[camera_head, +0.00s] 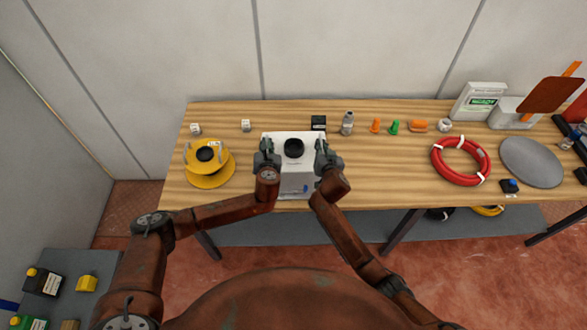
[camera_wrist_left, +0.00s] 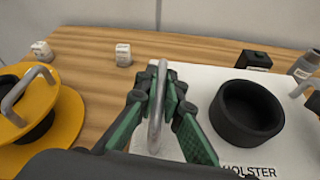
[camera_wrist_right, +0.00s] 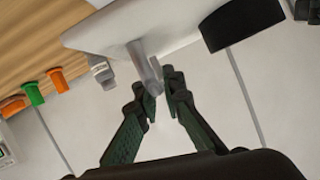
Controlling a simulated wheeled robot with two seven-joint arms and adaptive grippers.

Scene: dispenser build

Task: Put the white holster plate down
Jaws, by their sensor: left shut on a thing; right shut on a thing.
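The white holster plate (camera_head: 276,138) is at the middle of the workbench. It has a black round cup (camera_head: 293,148) on top and a handle at each side. My left gripper (camera_head: 267,152) is shut on the plate's left grey handle (camera_wrist_left: 157,110), and the label "HOLSTER" shows in the left wrist view. My right gripper (camera_head: 324,154) is at the right side. In the right wrist view its fingers (camera_wrist_right: 161,85) are shut on the right handle (camera_wrist_right: 145,65). A white front with a blue part (camera_head: 305,188) shows below the plate. I cannot tell whether the plate touches what is below.
A yellow spool (camera_head: 210,175) stands left of the plate on the wooden workbench (camera_head: 380,180). A black block (camera_head: 318,122) and a grey bottle (camera_head: 347,123) stand close behind it. A red hose coil (camera_head: 436,160) lies to the right. Bare wood lies between plate and coil.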

